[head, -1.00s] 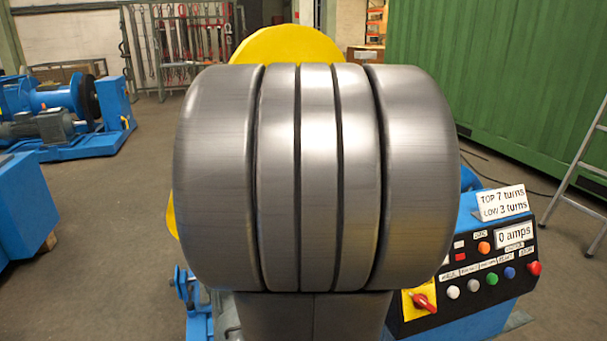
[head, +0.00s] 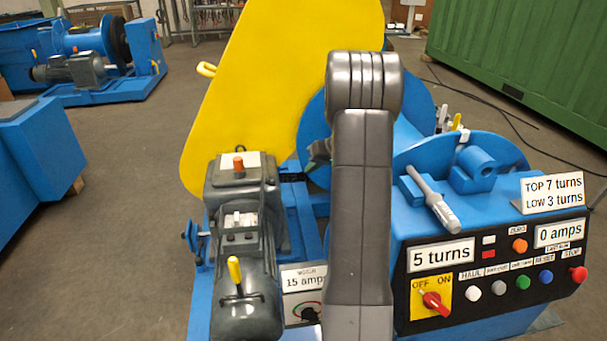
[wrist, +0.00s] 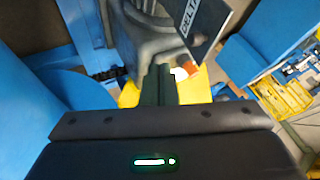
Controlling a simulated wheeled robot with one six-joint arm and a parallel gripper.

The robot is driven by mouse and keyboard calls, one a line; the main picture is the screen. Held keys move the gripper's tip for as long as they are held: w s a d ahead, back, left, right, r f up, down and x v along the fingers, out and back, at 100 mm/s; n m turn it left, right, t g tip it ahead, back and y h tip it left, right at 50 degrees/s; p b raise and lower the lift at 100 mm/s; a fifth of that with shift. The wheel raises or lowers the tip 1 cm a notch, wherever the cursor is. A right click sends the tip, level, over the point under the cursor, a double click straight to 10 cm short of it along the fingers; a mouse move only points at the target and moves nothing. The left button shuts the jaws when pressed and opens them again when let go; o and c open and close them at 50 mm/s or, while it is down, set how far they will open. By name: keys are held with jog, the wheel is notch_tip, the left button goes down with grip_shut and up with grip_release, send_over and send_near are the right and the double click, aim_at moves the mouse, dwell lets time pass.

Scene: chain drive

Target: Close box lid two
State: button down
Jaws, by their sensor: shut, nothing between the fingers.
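My gripper (wrist: 158,83) is shut and empty in the wrist view, its dark fingers together. In the head view a dark part of it (head: 319,152) shows left of my arm, mostly hidden. A grey plate marked DELTA (wrist: 203,22) stands tilted just beyond and right of the fingertips in the wrist view. I cannot tell whether it is box lid two. A small orange part (wrist: 186,70) shows close to the fingertips. A grey motor (head: 236,270) with boxes on top, an orange knob (head: 239,163) and a yellow-handled lever (head: 235,272) stands left of my arm in the head view.
A large yellow guard (head: 275,85) rises behind the motor. A blue control desk (head: 480,255) with buttons and a loose grey tool (head: 433,199) on top stands to the right. In the wrist view a yellow tray of parts (wrist: 283,98) lies at the right.

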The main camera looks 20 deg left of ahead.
jog(key=a+f, duration=0.6)
jog(key=a, duration=0.3)
jog(key=shift+s+a+f+b, duration=0.2)
jog(key=shift+s+f+b, duration=0.1)
jog(key=shift+f, duration=0.05)
jog(key=shift+r, duration=0.1)
